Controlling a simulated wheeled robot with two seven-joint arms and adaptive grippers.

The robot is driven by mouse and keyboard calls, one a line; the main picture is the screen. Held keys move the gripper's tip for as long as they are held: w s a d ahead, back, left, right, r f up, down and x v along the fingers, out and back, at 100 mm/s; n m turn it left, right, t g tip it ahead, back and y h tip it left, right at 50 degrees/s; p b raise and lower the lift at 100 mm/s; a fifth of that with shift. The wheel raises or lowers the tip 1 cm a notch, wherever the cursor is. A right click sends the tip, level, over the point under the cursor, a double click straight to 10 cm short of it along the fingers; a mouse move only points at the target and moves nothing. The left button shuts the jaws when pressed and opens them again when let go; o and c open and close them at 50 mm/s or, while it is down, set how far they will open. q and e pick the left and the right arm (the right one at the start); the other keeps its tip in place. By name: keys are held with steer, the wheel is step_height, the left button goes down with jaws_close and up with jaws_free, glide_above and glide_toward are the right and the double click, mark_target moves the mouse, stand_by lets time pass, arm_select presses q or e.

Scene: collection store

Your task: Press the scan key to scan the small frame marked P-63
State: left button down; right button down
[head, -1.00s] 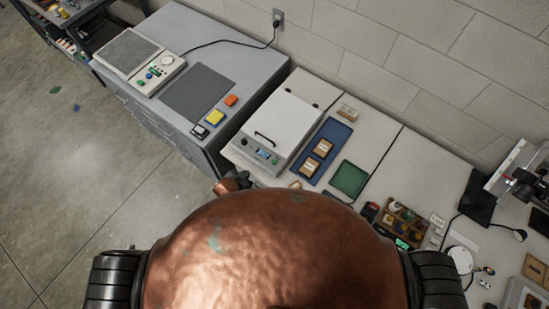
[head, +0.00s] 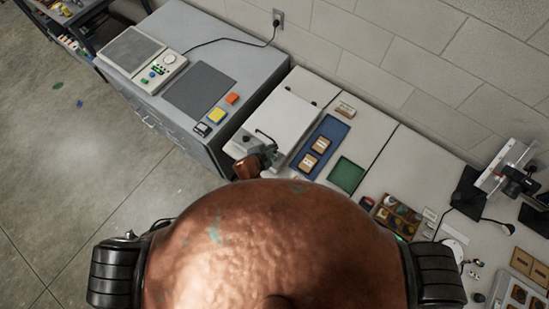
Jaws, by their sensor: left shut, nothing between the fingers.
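The white flatbed scanner (head: 288,117) stands on the bench with its lid down and a dark handle on it. Its front key panel (head: 236,148) is largely hidden behind my left gripper (head: 268,153), so I cannot make out the scan key. My left gripper is shut and empty, at the panel; I cannot tell if it touches a key. Two small wooden frames (head: 314,153) lie on a blue mat (head: 327,132) right of the scanner. Their marks are too small to read, so I cannot tell which is P-63. My right gripper is not in view.
A green mat (head: 346,175) and a compartment box (head: 397,215) lie to the right. A grey cabinet (head: 177,43) on the left carries a control device (head: 143,59), a dark pad (head: 199,90) and coloured blocks. My copper body hides the lower middle.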

arm_select(q)
steer(key=b, duration=0.8)
glide_above(274, 159)
step_height(274, 159, down, 8)
steer(key=shift+s+a+r, duration=0.1)
steer(key=shift+s+r, duration=0.05)
steer(key=shift+r, duration=0.05)
steer(key=shift+f, duration=0.5)
steer(key=shift+f, duration=0.15)
stand_by(0.3)
steer(key=shift+f, duration=0.3)
